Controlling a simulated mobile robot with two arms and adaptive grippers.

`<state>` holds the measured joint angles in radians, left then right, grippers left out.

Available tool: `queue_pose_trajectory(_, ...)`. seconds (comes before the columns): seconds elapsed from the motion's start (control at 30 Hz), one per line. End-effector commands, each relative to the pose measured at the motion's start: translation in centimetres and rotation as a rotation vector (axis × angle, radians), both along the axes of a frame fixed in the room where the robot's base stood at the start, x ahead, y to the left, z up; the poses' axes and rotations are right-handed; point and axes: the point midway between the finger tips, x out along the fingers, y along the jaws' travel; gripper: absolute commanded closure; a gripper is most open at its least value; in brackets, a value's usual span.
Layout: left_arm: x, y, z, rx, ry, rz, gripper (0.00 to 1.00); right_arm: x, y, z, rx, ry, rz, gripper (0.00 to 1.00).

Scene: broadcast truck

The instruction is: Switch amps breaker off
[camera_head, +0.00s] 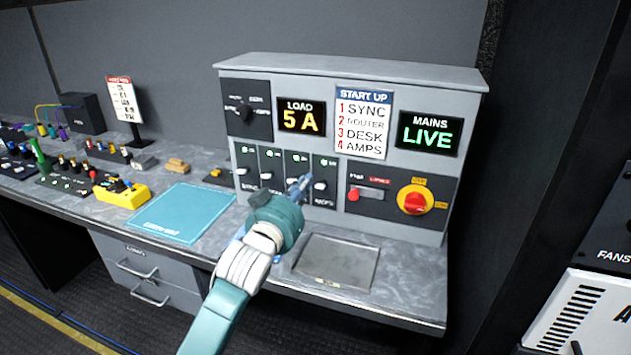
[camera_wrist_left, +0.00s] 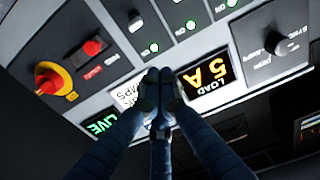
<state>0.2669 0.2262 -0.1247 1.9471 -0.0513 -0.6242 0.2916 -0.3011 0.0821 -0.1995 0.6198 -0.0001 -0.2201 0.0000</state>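The amps breaker (camera_head: 320,185) is the rightmost of the breakers on the grey console, with a pale toggle and a lit green lamp above it. In the left wrist view, which is upside down, its toggle (camera_wrist_left: 135,21) and green lamp show at the top. My left gripper (camera_head: 305,182) is in front of the breaker row, its fingertips just left of the amps toggle in the head view. In the wrist view the fingertips (camera_wrist_left: 160,76) are together, with nothing between them. Whether they touch the panel I cannot tell. My right gripper is not in view.
The load display (camera_head: 302,117) reads 5 A and the mains display (camera_head: 430,134) reads LIVE. A red rotary switch (camera_head: 415,202) and a red-ended lever (camera_head: 354,194) are right of the breakers. A grey tray (camera_head: 337,261) and blue mat (camera_head: 180,214) lie on the counter.

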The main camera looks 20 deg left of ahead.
Motion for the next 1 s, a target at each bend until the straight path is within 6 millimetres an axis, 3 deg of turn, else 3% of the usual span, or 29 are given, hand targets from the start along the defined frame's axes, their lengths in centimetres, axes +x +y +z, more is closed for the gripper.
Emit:
queue_pose_trajectory(0.47,9.3,-0.4,0.3,0.000,0.001,-0.001,1.00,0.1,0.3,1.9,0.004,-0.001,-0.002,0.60)
queue_pose_trajectory(0.53,8.7,-0.4,-1.3,-0.001,0.007,-0.001,1.00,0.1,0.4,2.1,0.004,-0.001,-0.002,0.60)
queue_pose_trajectory(0.7,8.0,-0.3,-3.0,-0.001,0.002,0.000,1.00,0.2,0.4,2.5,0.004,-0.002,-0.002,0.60)
queue_pose_trajectory(1.0,7.8,-0.3,-3.8,0.000,0.001,-0.001,1.00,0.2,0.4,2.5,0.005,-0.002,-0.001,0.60)
